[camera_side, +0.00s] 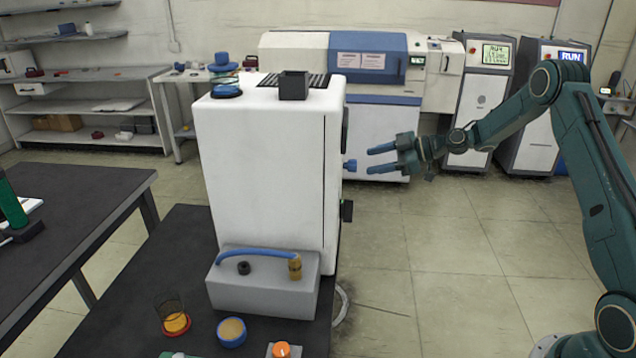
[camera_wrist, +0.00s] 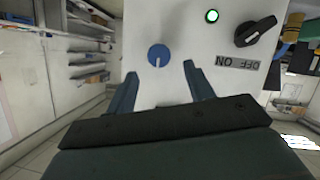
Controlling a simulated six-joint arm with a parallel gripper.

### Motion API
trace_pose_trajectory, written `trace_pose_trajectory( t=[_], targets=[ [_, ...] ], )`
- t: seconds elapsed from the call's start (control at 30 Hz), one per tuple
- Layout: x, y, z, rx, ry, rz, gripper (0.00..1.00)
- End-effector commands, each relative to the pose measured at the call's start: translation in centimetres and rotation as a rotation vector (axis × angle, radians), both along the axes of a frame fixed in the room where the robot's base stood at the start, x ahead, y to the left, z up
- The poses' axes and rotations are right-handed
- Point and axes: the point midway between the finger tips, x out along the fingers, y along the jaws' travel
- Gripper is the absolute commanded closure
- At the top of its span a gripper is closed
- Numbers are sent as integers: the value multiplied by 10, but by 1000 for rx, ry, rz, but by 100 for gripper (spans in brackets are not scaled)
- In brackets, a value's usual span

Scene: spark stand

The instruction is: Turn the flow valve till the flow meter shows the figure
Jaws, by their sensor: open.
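The flow valve looks to be the round blue knob with a pale pointer line (camera_wrist: 158,54) on the white front panel in the wrist view. In the side view the blue knob (camera_side: 350,165) sticks out from the right face of the white cabinet (camera_side: 265,165). My gripper (camera_side: 370,160) is open and empty, a short way right of the knob and facing it. In the wrist view its fingertips (camera_wrist: 160,69) lie to either side of the knob in the picture, apart from it. The flow meter and its figure cannot be made out in either view.
Yellow and blue fittings are at the wrist view's upper right. A dark bench (camera_side: 190,245) bears the cabinet. Floor is clear below my gripper.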

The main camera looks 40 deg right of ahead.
Motion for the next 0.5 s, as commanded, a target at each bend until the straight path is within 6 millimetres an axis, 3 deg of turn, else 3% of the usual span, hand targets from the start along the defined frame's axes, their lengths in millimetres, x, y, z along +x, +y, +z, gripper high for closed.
trace_pose_trajectory(
  t=[0.3, 0.5],
  targets=[
    [31, 24, -15, 0, -1, 1, 47],
    [40, 30, -20, 1, 1, 0, 47]
  ],
)
